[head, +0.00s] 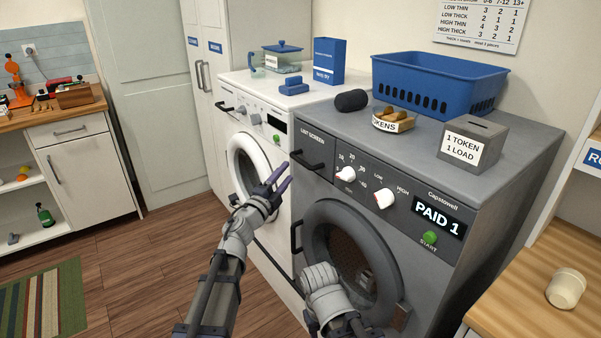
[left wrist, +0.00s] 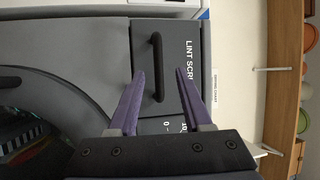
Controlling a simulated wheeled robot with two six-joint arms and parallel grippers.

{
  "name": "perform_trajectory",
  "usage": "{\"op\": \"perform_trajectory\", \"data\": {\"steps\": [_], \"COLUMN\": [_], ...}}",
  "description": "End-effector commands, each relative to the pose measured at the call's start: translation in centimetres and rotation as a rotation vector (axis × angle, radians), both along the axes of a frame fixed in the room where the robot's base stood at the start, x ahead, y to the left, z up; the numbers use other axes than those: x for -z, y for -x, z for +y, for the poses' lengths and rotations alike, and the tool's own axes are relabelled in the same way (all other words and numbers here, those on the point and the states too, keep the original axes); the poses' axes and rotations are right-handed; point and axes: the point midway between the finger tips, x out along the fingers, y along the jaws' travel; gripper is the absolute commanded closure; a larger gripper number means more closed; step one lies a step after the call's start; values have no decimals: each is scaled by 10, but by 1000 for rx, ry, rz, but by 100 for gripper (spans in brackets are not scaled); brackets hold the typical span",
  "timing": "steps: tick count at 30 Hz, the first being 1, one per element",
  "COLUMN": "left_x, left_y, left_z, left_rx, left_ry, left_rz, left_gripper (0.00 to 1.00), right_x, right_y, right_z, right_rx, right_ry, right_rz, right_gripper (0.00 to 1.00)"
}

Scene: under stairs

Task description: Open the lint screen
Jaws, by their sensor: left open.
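The lint screen is a dark panel labelled LINT SCREEN (head: 313,137) at the upper left of the grey dryer's front (head: 449,263), with a black bar handle (head: 307,164). The panel looks closed. My left gripper (head: 281,172) is open in front of the handle. In the left wrist view its purple fingers (left wrist: 158,72) lie on either side of the handle (left wrist: 157,45), which shows between the tips; I cannot tell the exact depth gap. No contact is clear. Part of my right arm shows at the bottom of the head view, but its fingers do not.
A white washer (head: 268,127) stands left of the dryer. On the dryer top are a blue basket (head: 440,82), a token tray (head: 393,122), a token box (head: 474,143) and a dark roll (head: 351,100). A wooden counter (head: 530,300) is at right.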

Motion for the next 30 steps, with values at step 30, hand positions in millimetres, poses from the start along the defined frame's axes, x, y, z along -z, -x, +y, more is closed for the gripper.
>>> {"op": "perform_trajectory", "data": {"steps": [30], "left_x": [-12], "left_y": [-63], "left_z": [-46], "left_rx": [51], "left_ry": [-36], "left_rz": [-28], "left_gripper": [50], "right_x": [-10], "right_y": [0], "right_z": [0], "right_rx": [0], "right_ry": [0], "right_rz": [0], "right_gripper": [50]}}
